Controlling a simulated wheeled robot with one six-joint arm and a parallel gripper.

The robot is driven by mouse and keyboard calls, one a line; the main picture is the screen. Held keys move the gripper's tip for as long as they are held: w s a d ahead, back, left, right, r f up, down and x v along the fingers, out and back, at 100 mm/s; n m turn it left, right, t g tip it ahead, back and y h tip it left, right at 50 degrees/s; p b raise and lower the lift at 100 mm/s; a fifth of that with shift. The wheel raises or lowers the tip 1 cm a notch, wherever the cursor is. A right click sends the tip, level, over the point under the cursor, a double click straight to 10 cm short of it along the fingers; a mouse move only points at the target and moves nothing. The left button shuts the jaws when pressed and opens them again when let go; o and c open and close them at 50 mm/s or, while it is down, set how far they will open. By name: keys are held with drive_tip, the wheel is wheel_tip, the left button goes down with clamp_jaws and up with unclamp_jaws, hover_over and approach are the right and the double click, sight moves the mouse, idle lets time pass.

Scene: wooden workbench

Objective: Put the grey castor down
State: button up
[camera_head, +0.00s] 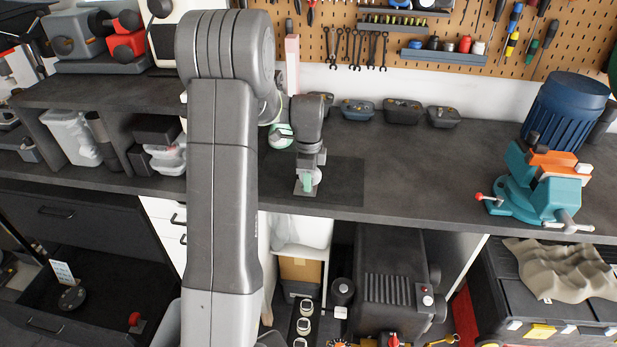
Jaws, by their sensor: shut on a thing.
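My gripper (309,178) hangs from my arm over the dark mat near the front of the workbench, pointing down. It is shut on the grey castor (304,190), a small grey piece low between and around the fingers. The castor is small and partly hidden by the gripper. I cannot tell whether it touches the mat (343,184) or hangs just above it.
A round green and white object (280,136) sits behind my gripper, partly hidden by my arm. Small dark bins (402,111) line the back wall. A teal vise (541,190) and blue bin (566,109) stand at right. The worktop (430,170) between is clear.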

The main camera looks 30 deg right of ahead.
drive_tip(key=o, duration=1.1)
drive_tip(key=shift+f, duration=0.1)
wheel_tip(320, 180, up, 12)
drive_tip(key=shift+r+b, duration=0.15)
drive_tip(key=shift+b, duration=0.5)
